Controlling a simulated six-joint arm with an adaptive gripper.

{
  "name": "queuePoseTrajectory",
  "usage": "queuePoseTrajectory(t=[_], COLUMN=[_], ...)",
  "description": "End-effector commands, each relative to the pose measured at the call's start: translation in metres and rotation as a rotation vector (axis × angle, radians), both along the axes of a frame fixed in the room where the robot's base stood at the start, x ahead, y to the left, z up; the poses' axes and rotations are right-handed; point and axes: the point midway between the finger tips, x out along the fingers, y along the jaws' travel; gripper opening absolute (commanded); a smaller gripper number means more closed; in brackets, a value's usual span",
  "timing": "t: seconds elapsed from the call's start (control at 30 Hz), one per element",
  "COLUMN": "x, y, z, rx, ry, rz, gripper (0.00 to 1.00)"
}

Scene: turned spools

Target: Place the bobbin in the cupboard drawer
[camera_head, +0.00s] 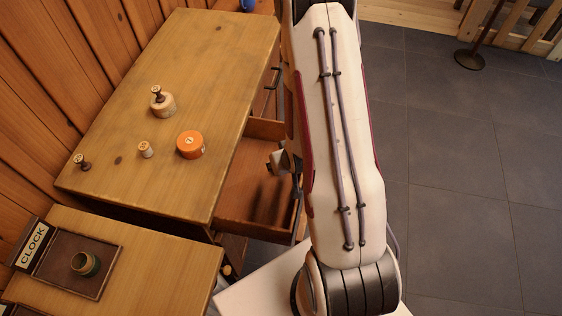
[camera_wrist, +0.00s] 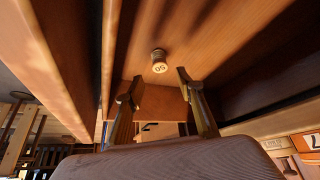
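A small wooden bobbin (camera_wrist: 159,62) with a number on its pale end shows in the wrist view, against the brown wood inside the drawer. It is just beyond my gripper (camera_wrist: 155,86), whose two fingers are spread apart and do not touch it. The cupboard drawer (camera_head: 240,196) is pulled open on the right side of the cupboard (camera_head: 120,150). In the head view my gripper (camera_head: 277,163) is over the drawer, mostly hidden by my arm. The bobbin is not visible in that view.
On the cupboard top stand an orange round piece (camera_head: 190,145), a pale round piece with a knob (camera_head: 162,104), a small pale spool (camera_head: 146,150) and a dark spool (camera_head: 82,162). A tray (camera_head: 60,275) labelled CLOCK holds a dark green cup (camera_head: 85,264).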

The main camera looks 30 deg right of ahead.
Motion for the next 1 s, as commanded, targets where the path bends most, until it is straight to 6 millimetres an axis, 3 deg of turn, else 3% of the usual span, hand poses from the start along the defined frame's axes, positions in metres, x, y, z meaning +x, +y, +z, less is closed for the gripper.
queuePoseTrajectory(t=[0.27,0.43,1.0], x=[0.001,0.006,0.023], y=[0.000,0.001,0.017], z=[0.002,0.015,0.110], rx=[-0.001,-0.007,-0.040], ry=[-0.001,-0.001,0.011], rz=[0.002,0.009,0.049], gripper=[0.38,0.38,0.38])
